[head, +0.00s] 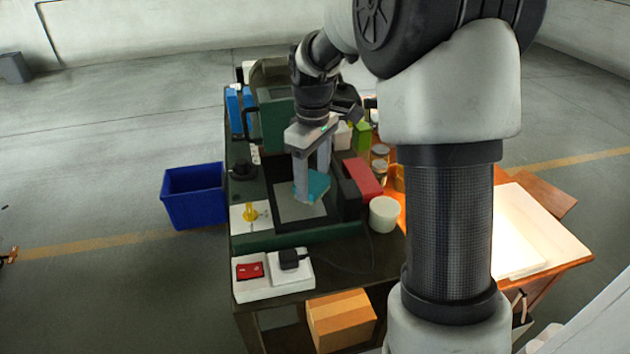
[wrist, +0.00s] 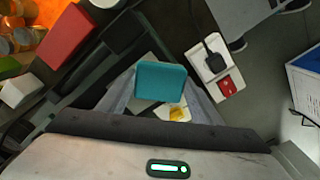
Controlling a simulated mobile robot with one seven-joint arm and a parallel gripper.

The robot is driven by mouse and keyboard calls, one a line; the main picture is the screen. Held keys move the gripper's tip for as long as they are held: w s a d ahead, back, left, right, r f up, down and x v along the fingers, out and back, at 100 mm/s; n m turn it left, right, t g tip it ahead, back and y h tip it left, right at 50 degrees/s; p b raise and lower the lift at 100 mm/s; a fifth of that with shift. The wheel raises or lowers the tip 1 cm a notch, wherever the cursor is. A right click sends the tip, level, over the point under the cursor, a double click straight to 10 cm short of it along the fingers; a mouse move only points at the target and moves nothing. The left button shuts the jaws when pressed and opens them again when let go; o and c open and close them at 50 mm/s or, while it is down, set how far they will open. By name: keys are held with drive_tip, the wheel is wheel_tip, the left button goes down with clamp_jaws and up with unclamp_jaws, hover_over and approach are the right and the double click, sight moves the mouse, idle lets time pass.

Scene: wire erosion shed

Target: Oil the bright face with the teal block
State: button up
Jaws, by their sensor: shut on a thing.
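The teal block (head: 318,186) is held between the fingers of my gripper (head: 311,188), which points down over the machine on the bench. In the wrist view the teal block (wrist: 160,82) sits across the space between both fingers. Below it is a flat light-grey face (head: 290,212), set in the dark green machine bed and partly covered by the block and fingers. I cannot tell whether the block touches this face.
A yellow knob on a white plate (head: 251,213) is left of the face. A red block (head: 362,178) and a white tub (head: 384,214) are to the right. A white switch box (head: 272,277) is in front, and a blue bin (head: 194,196) stands left of the bench.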

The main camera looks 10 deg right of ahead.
drive_tip(key=shift+a+f+b, duration=0.1)
drive_tip(key=shift+f+b, duration=0.2)
drive_tip(key=shift+f, duration=0.1)
drive_tip(key=shift+f+b, duration=1.9)
drive_tip(key=shift+f, duration=0.6)
drive_tip(key=shift+f+b, duration=0.65)
drive_tip(key=shift+f, duration=0.4)
